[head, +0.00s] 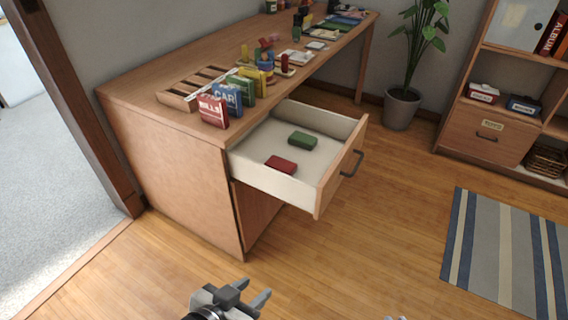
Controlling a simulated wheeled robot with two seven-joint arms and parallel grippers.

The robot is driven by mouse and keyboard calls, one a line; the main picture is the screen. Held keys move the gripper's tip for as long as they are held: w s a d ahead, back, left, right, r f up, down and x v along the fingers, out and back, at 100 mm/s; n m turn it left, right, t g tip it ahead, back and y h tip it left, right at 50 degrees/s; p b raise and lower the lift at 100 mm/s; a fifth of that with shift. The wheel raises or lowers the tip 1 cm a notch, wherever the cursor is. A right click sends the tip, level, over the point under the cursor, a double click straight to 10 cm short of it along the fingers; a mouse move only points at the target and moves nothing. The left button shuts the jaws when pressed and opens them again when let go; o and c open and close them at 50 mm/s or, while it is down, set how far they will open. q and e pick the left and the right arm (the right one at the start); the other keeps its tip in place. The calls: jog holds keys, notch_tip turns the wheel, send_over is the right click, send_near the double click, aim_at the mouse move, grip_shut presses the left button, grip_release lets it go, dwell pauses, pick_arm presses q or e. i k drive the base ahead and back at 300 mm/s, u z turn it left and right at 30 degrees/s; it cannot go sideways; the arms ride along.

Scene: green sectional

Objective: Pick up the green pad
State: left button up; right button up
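The green pad (303,141) lies flat inside the open desk drawer (339,179), towards its back right. A red pad (281,164) lies in the same drawer, nearer the front left and apart from the green one. My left gripper (256,288) is at the bottom of the view, below and in front of the drawer. Its two fingers are spread with nothing between them. Only a small tip of my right gripper (395,318) shows at the bottom edge, and its fingers cannot be made out.
The wooden desk (170,154) holds several upright books, a slotted wooden tray (188,91) and small items above the drawer. A potted plant (402,106) stands behind the drawer to the right. A shelf unit (497,121) and striped rug (504,247) are at right. Floor before the drawer is clear.

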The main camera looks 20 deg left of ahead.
aim_at(304, 141)
jog(key=u, duration=4.3)
jog(key=k, duration=1.15)
jog(key=z, duration=2.65)
jog(key=i, duration=0.3)
jog(key=u, duration=0.1)
